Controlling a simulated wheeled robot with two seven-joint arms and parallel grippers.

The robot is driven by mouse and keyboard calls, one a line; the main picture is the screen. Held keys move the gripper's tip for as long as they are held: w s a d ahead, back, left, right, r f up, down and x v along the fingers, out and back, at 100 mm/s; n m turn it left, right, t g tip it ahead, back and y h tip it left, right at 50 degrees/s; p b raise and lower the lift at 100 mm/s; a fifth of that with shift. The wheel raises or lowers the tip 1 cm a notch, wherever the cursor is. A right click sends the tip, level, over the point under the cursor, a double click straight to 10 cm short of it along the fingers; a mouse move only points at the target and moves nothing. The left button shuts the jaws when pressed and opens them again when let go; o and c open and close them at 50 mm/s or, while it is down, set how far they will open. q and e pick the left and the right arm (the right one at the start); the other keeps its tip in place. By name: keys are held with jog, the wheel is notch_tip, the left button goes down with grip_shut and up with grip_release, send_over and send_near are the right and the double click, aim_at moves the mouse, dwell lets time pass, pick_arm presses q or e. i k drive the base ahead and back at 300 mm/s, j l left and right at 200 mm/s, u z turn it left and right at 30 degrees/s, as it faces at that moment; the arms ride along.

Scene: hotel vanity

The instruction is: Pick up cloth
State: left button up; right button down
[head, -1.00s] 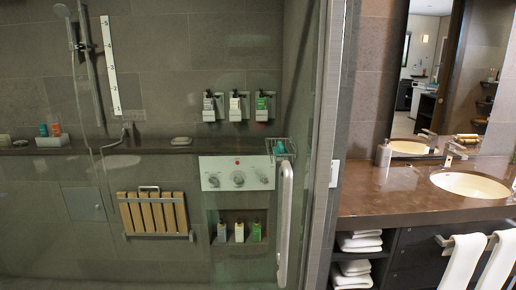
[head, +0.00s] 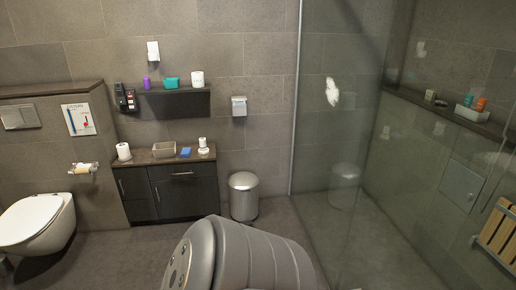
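A small blue item (head: 185,152) lies on top of the dark low cabinet, between a basket and a toilet roll. It may be a folded cloth, but it is too small to tell. A white shape (head: 333,92) shows at the glass panel, and I cannot tell what it is. Neither of my grippers is in view.
The dark cabinet (head: 170,190) stands against the back wall, with a basket (head: 164,150) on top. A toilet (head: 35,222) is at the left and a metal bin (head: 243,196) is right of the cabinet. A glass panel (head: 345,150) bounds the shower. A shelf (head: 172,104) hangs above the cabinet.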

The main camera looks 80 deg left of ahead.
aim_at(185, 153)
jog(key=i+u, duration=0.15)
jog(key=u, duration=1.45)
jog(key=k+j+u, duration=0.1)
jog(key=u, duration=1.45)
